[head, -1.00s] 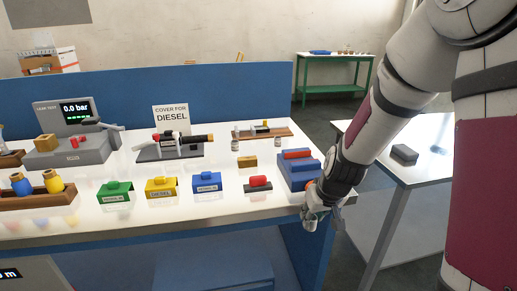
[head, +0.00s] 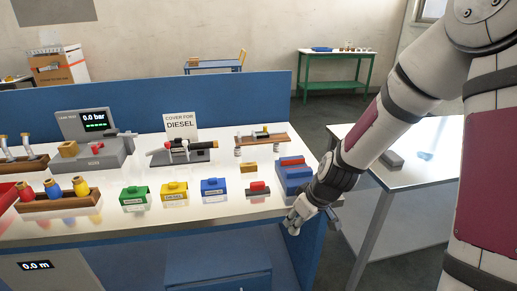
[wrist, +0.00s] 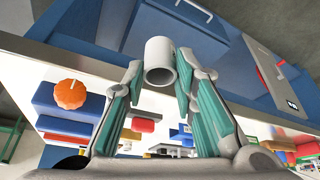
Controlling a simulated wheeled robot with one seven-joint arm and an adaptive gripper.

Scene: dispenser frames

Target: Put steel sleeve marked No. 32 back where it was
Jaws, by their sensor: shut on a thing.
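A pale grey steel sleeve (wrist: 160,62), open at the end, sits between my fingertips in the wrist view. My gripper (wrist: 160,72) is shut on it. I cannot read any number on the sleeve. In the head view my gripper (head: 293,222) is at the front right edge of the white bench, and the sleeve cannot be made out there. Two small pale cylinders, left (head: 238,151) and right (head: 286,145), are by a wooden board (head: 262,142) at the back right of the bench; whether they are sleeves is unclear.
A blue block with a red top (head: 293,174) stands close behind my gripper. Green (head: 135,196), yellow (head: 175,190) and blue (head: 213,187) covers stand in a row, with a red-and-black piece (head: 257,189) to their right. Another table (head: 425,170) stands at right.

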